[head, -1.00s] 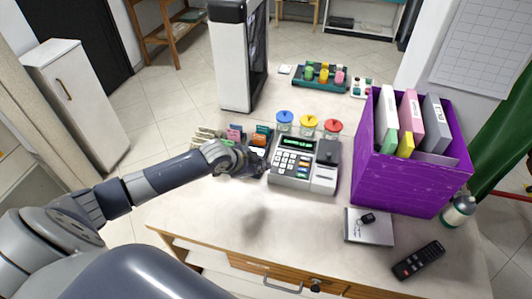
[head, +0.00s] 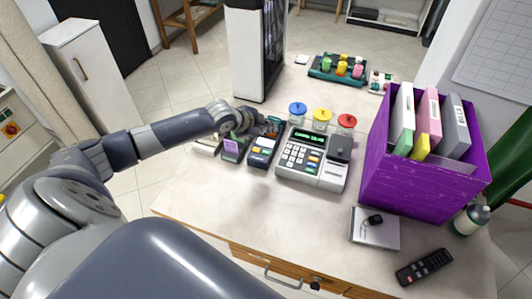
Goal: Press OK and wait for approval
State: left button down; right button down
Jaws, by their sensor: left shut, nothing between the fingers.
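A small dark card terminal (head: 262,152) with a blue screen area and small keys stands on the counter, left of the grey cash register. I cannot read its screen or key labels. The cash register (head: 313,160) has a lit green display (head: 308,135), a pale keypad and a few coloured keys; its display text is too small to read. My left gripper (head: 268,126) is shut and empty. It is over the far side of the card terminal, in front of small coloured items it partly hides. I cannot tell whether it touches anything. My right gripper is out of view.
Three jars with blue, yellow and red lids (head: 321,118) stand behind the register. A purple box (head: 425,185) of binders is at the right. A purple card holder (head: 231,148) is left of the terminal. A notebook (head: 374,231) and remote (head: 424,267) lie in front. The front-left counter is clear.

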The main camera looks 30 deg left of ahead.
pick_arm(q)
jog(key=b, duration=0.6)
send_over(267, 154)
notch_tip(267, 154, down, 7)
jog(key=shift+f, duration=0.2)
jog(key=shift+w+f, duration=0.1)
jog(key=shift+f, duration=0.3)
dwell(0.5)
jog(key=shift+f, duration=0.4)
jog(key=shift+f+b, duration=0.35)
jog(key=shift+f, duration=0.05)
dwell(0.5)
jog(key=shift+r, duration=0.1)
jog(key=shift+r+p, duration=0.7)
jog(key=shift+p, duration=0.15)
